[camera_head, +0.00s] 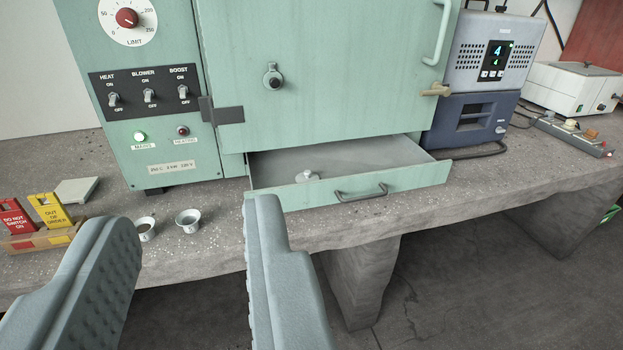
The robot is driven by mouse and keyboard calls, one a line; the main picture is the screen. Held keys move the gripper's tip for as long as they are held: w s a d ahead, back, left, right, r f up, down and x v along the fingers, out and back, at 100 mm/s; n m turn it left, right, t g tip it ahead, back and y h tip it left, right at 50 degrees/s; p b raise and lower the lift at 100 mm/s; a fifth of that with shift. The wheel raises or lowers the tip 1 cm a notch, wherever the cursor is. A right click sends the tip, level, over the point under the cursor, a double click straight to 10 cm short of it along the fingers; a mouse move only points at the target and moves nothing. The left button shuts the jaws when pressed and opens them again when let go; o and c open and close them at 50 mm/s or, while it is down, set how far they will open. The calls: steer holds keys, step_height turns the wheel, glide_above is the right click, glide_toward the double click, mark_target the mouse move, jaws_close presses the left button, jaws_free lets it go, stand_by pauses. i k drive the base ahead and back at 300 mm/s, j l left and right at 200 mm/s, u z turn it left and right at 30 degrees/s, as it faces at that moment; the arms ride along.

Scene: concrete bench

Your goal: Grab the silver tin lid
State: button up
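A small pale silver round piece with a raised top, which looks like the tin lid (307,177), lies in the open drawer (419,176) under the green oven. It is small in the view, so its details are hard to tell. Two small silver tins stand on the bench left of the drawer: one tin (188,222) nearer the drawer and another tin (146,230) farther left. My gripper (191,215) is open and empty, its two fingers wide apart in the lower left foreground. The lid is ahead and to the right of my right finger, not touching it.
The green oven (320,80) stands behind the drawer, which has a front handle (361,194). Red and yellow signs (48,210) sit in a box at left, near a grey block (76,191). Grey and blue devices (468,120) stand right. The bench (520,185) ends at its front edge.

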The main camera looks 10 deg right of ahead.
mark_target(306, 177)
steer(key=i+l+z, duration=0.45)
steer(key=i+l, duration=0.2)
steer(key=i, duration=0.15)
